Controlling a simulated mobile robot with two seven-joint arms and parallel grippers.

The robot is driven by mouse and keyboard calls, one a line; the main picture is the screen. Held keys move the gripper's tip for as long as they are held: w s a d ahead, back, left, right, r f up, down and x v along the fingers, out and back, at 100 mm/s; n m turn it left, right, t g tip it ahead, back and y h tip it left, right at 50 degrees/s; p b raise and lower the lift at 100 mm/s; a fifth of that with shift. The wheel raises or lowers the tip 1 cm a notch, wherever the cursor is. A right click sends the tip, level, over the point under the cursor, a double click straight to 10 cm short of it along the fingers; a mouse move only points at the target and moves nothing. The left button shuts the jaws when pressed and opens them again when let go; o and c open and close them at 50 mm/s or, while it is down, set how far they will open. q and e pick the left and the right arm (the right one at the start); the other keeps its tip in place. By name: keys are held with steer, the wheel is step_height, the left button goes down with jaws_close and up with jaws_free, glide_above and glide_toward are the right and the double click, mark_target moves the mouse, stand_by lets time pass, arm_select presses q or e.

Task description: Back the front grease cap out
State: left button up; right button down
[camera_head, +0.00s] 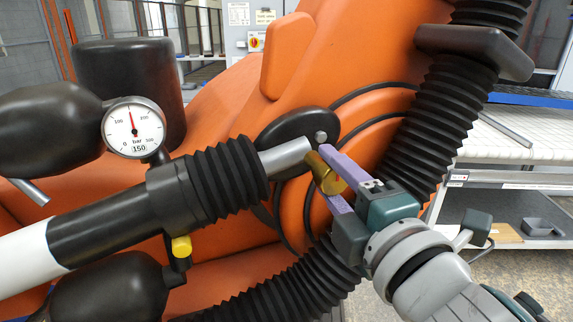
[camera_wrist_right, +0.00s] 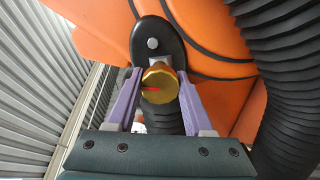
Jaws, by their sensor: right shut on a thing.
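A brass-gold cap (camera_head: 325,173) sits beside the end of a grey metal rod and a black oval plate on the orange machine. In the right wrist view the cap (camera_wrist_right: 160,85) shows its round face with a red mark left of its middle. My right gripper (camera_head: 328,168) has purple fingers, one on each side of the cap, and is shut on it. The fingers (camera_wrist_right: 160,82) also frame the cap in the wrist view. Whether the cap's thread is still engaged is hidden. My left gripper is not in view.
A black cylinder with a ribbed bellows (camera_head: 215,185) lies to the left, with a pressure gauge (camera_head: 134,128) above it and a yellow fitting (camera_head: 181,246) below. A thick ribbed black hose (camera_head: 435,125) runs close behind my right gripper. A white-topped bench (camera_head: 515,150) stands at the right.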

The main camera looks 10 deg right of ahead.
stand_by(0.3)
steer(key=shift+c, duration=1.5)
jaws_free()
steer(key=s+d+b, duration=0.1)
steer(key=s+b, duration=0.1)
steer(key=s, duration=0.8)
